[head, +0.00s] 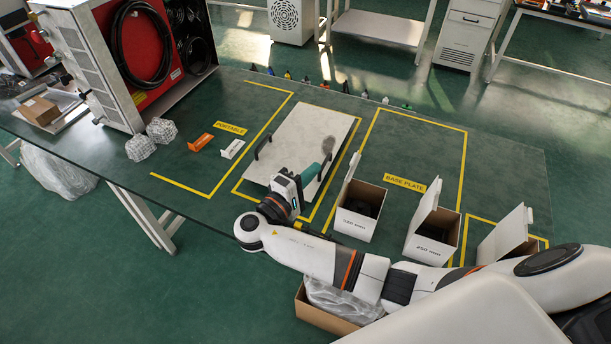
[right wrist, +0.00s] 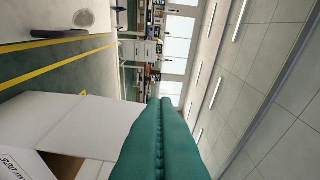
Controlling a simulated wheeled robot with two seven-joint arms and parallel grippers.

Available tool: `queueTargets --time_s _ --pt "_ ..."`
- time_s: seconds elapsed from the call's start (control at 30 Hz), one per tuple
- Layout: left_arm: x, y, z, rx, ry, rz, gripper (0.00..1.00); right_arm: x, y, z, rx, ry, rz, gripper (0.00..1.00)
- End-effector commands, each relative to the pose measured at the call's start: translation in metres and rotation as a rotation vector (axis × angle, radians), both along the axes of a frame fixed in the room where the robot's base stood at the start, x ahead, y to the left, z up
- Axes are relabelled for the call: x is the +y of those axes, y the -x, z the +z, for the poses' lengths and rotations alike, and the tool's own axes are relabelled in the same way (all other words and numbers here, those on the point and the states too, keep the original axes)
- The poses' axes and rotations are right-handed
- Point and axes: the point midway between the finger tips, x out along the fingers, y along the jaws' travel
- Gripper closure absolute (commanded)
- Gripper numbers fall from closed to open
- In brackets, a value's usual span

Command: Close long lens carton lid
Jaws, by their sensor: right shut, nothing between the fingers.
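Three small white cartons with raised lids stand along the table's near edge. The left carton (head: 355,224) holds something dark, and its lid (head: 348,177) stands up on its left side. The middle carton (head: 430,248) and the right carton (head: 503,240) also have lids up. I cannot tell for sure which is the long lens carton. My right gripper (head: 321,169), with teal fingers, is shut and empty just left of the left carton's lid. In the right wrist view the shut fingers (right wrist: 163,140) are beside a white carton panel (right wrist: 75,122). My left gripper is out of view.
A pale plate (head: 312,135) with black handles lies behind my gripper on the green table (head: 520,160). Two mesh lumps (head: 160,130), orange and white tags, and a red-sided cabinet (head: 150,45) stand left. The yellow-marked area behind the cartons is clear.

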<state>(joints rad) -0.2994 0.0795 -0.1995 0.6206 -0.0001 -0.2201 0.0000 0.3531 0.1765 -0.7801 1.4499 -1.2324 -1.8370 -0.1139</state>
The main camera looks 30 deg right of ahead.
Motion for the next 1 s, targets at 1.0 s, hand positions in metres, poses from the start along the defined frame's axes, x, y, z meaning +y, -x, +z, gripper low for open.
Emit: queueTargets --time_s 1.0 --pt "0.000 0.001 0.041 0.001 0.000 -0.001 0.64 -0.070 0.009 0.003 -0.001 -0.005 0.001 1.00"
